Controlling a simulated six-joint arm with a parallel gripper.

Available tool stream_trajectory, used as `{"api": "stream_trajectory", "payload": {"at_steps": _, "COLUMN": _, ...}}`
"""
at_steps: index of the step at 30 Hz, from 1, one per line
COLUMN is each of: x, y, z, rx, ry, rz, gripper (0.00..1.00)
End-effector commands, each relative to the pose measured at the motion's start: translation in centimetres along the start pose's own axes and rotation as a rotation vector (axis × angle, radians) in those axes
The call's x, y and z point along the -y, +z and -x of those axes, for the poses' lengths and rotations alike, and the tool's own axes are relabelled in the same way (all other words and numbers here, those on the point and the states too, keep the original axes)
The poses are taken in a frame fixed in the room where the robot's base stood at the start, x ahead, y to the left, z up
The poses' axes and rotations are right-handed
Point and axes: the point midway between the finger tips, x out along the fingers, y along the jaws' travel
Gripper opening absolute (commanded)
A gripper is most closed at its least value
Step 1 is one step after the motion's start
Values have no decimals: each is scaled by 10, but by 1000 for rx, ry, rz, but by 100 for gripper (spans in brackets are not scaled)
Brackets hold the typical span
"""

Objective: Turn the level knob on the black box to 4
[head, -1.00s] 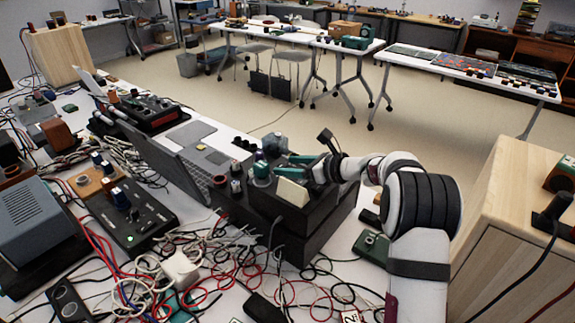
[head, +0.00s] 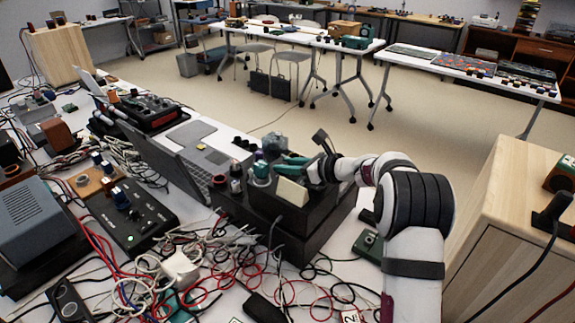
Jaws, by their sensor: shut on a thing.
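The black box (head: 297,246) stands at the centre of the near bench, with small bottle-like items and a cream block (head: 291,192) on or against it. My gripper (head: 272,166) reaches in from the right above its top. Its teal fingers point left and are closed around a small grey-green knob-like part (head: 261,178) near the box's back left. The fingers hide part of this knob, and its scale and pointer are too small to read.
An open laptop (head: 172,165) stands just left of the box. Another dark control box (head: 128,225) with knobs and a green light lies further left. Tangled cables (head: 215,262) cover the front. A wooden cabinet (head: 515,215) stands at right.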

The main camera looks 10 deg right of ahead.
Motion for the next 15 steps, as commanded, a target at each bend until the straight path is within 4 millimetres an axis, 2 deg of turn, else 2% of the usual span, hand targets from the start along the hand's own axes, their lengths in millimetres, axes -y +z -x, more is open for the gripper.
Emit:
{"api": "stream_trajectory", "payload": {"at_steps": 5, "x": -2, "y": 1, "z": 0, "rx": 0, "ry": -88, "rz": -36, "gripper": 0}}
{"api": "stream_trajectory", "payload": {"at_steps": 13, "x": -2, "y": 1, "z": 0, "rx": 0, "ry": -96, "rz": -40, "gripper": 0}}
{"api": "stream_trajectory", "payload": {"at_steps": 14, "x": -2, "y": 1, "z": 0, "rx": 0, "ry": -96, "rz": -40, "gripper": 39}}
{"api": "stream_trajectory", "payload": {"at_steps": 15, "x": -2, "y": 1, "z": 0, "rx": 0, "ry": -96, "rz": -40, "gripper": 46}}
